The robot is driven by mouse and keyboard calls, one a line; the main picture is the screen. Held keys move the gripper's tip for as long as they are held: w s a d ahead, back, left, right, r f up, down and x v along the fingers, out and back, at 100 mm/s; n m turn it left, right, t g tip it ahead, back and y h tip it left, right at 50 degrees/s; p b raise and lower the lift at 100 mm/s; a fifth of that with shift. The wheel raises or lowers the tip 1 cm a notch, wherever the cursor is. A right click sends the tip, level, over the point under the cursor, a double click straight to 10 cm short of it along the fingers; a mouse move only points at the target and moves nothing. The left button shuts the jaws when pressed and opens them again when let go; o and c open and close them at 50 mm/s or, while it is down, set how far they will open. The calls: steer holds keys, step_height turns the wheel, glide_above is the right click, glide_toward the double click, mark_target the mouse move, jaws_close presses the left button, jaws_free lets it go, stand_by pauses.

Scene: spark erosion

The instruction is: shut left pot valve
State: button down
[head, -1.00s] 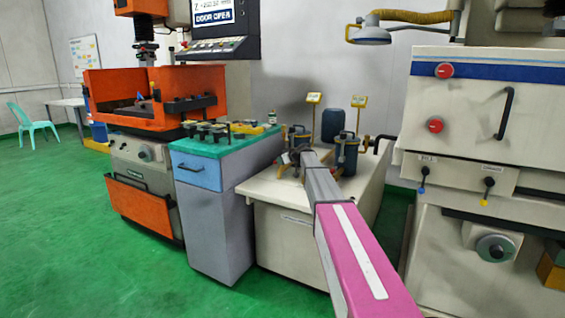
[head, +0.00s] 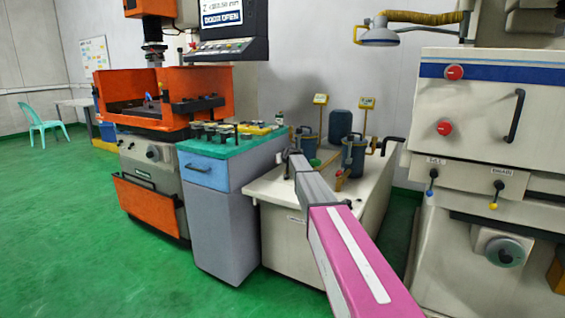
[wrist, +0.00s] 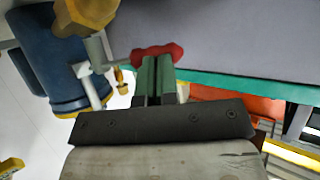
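The left pot (head: 307,146) is a dark blue cylinder on the cream bench, partly hidden behind my arm in the head view. The right pot (head: 353,158) stands beside it. In the wrist view a blue pot (wrist: 45,55) with yellow bands and a grey pipe is at the left; I cannot tell which pot it is. A red valve handle (wrist: 142,53) lies across the tips of my gripper (wrist: 157,62). Its green fingers are close together with a thin dark gap, overlapping the handle in the picture; contact is unclear. The fingers are not distinct in the head view.
The cream bench (head: 269,225) adjoins a grey cabinet (head: 220,220) with a teal top holding tools. Small yellow signs (head: 320,99) rise behind the pots, near a blue canister (head: 340,125). A large cream machine (head: 470,120) stands at the right, an orange one (head: 160,98) at the left.

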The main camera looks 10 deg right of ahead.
steer(key=shift+w+a, duration=0.35)
steer(key=shift+w, duration=0.4)
steer(key=shift+w+a, duration=0.3)
steer(key=shift+w, duration=1.9)
steer(key=s+a+r, duration=0.6)
steer(key=s+a, duration=0.1)
steer(key=s, duration=0.3)
steer(key=shift+s+a+r, duration=0.15)
steer(key=shift+a, duration=0.05)
